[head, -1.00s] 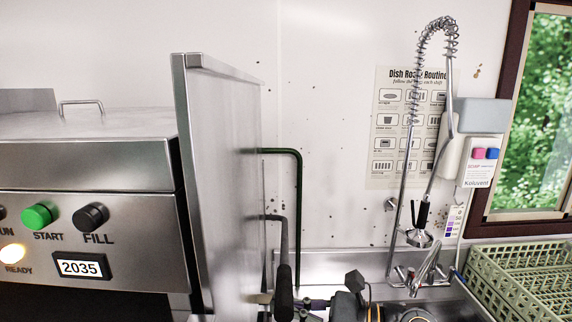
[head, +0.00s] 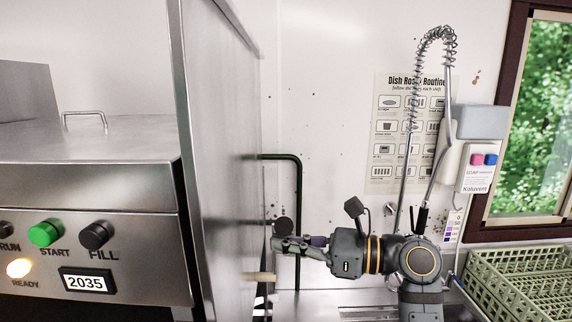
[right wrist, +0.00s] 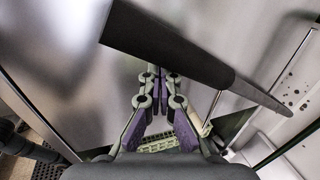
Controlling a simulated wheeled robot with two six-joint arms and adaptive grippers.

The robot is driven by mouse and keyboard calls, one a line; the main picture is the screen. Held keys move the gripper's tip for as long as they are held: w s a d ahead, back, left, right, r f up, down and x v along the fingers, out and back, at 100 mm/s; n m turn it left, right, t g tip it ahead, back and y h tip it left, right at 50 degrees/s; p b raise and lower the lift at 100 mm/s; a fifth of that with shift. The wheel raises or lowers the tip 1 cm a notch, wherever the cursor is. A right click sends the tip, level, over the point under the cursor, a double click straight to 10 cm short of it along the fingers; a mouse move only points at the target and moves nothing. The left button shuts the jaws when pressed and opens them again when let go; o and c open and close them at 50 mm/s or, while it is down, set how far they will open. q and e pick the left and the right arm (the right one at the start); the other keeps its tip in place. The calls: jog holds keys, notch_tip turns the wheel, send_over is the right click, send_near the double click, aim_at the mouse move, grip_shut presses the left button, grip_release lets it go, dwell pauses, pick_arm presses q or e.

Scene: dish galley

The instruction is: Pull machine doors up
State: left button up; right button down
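The dish machine (head: 90,225) is on the left, with its steel door panel (head: 225,150) on its right side. The panel's top runs out of the head view. My right gripper (head: 283,245) is just right of the panel, with the round end of the dark handle bar (head: 283,227) right above its fingers. In the right wrist view the dark handle bar (right wrist: 175,48) crosses over the tips of my right gripper (right wrist: 161,72). Its purple-padded fingers are drawn together, with the bar outside rather than between them. My left gripper is not in view.
A green pipe (head: 298,210) runs up the wall behind my right gripper. The spray tap (head: 405,150) stands behind my right arm. A green dish rack (head: 520,280) is at the lower right, below the window.

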jog(key=w+r, duration=0.1)
jog(key=r, duration=0.1)
jog(key=w+r, duration=0.1)
jog(key=r, duration=0.1)
jog(key=w+r, duration=0.2)
jog(key=r, duration=0.1)
jog(key=shift+f+b, duration=0.45)
jog(key=shift+f, duration=1)
jog(key=v, duration=1)
jog(key=shift+p, duration=0.35)
